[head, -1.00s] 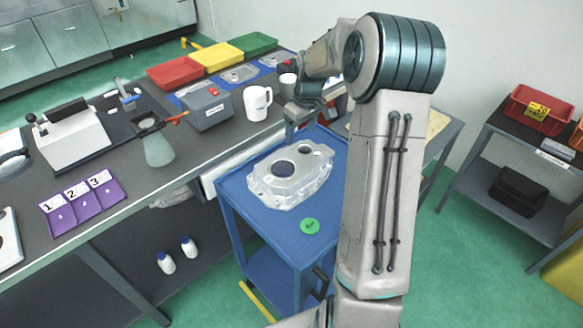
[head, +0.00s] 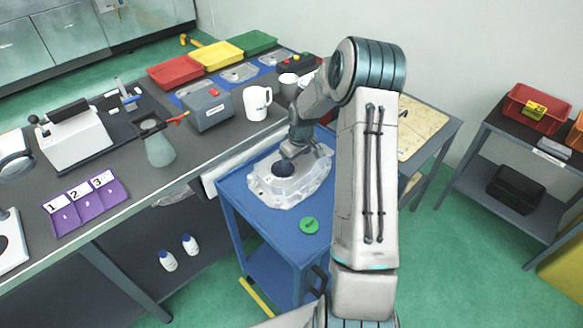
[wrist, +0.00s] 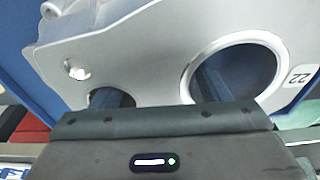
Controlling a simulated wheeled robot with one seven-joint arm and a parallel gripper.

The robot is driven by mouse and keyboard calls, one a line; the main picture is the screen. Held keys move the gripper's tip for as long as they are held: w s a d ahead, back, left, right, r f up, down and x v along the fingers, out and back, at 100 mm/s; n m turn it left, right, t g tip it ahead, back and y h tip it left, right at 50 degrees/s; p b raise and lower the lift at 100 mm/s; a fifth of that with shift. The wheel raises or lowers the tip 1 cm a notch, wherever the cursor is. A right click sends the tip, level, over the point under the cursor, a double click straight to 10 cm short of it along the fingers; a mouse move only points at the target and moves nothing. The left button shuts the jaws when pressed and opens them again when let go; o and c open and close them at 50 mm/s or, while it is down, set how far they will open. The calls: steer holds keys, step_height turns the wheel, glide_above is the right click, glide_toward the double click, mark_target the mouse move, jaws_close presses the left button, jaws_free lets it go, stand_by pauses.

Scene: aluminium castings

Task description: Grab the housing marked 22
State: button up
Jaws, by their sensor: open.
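The housing (head: 303,188) is a silver aluminium casting lying on top of the blue cart. In the wrist view the housing (wrist: 150,45) fills the upper part. It shows a large round bore, a smaller opening partly hidden by my gripper, and a label "22" (wrist: 299,76) beside the bore. My gripper (head: 290,154) is open and points down just over the housing's far part, near its bore. Its body covers the lower part of the wrist view. I cannot tell whether the fingers touch the casting.
The blue cart (head: 240,206) also carries a round green disc (head: 309,226) near its front. The grey workbench (head: 135,192) stands close on the left, with a white mug (head: 256,103) and a grey box with a red button (head: 206,110). A shelf with a red bin (head: 537,108) stands right.

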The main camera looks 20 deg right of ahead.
steer(key=shift+f, duration=0.2)
jaws_close()
steer(key=shift+w+r, duration=0.1)
steer(key=shift+w, duration=0.05)
